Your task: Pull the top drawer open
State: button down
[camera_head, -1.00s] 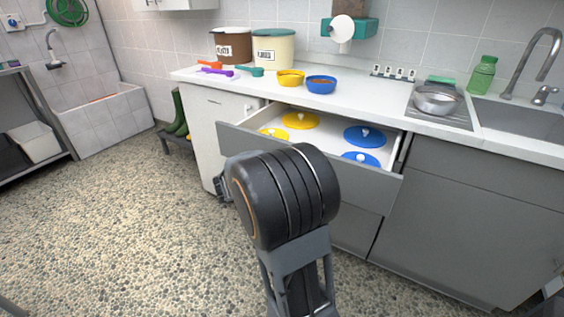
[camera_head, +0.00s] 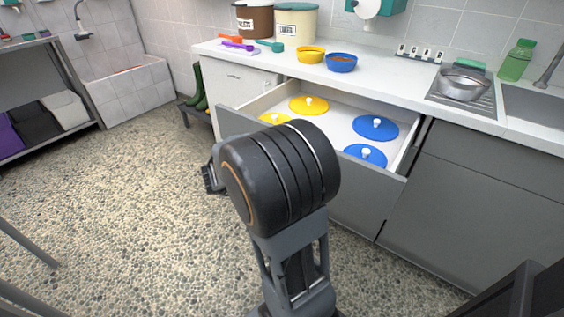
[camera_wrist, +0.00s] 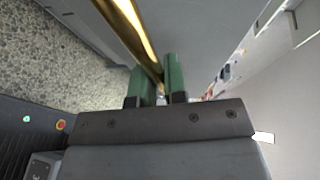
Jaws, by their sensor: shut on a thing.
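The top drawer (camera_head: 378,189) is a grey-fronted, white-lined drawer under the counter. It stands pulled out, with two yellow lids (camera_head: 309,104) and two blue lids (camera_head: 375,127) lying inside. My arm hides the middle of its front and the handle in the head view. In the wrist view, my gripper (camera_wrist: 160,82) has its green fingers on either side of the brass bar handle (camera_wrist: 128,24), shut on it. The grey drawer front (camera_wrist: 190,30) lies beside the bar.
Above the drawer, the white counter (camera_head: 395,84) holds a yellow bowl (camera_head: 310,55), a blue bowl (camera_head: 341,63) and two canisters. Green boots (camera_head: 201,88) stand left of the cabinet. A shelf rack (camera_head: 50,95) is at far left. The pebbled floor (camera_head: 130,200) between is clear.

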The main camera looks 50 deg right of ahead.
jog(key=c, duration=1.2)
grip_release()
jog(key=p+v, duration=0.2)
jog(key=v, duration=1.1)
jog(key=shift+a+p, duration=0.3)
jog(key=shift+a, duration=0.1)
jog(key=shift+w+r, duration=0.1)
jog(key=shift+r, duration=0.05)
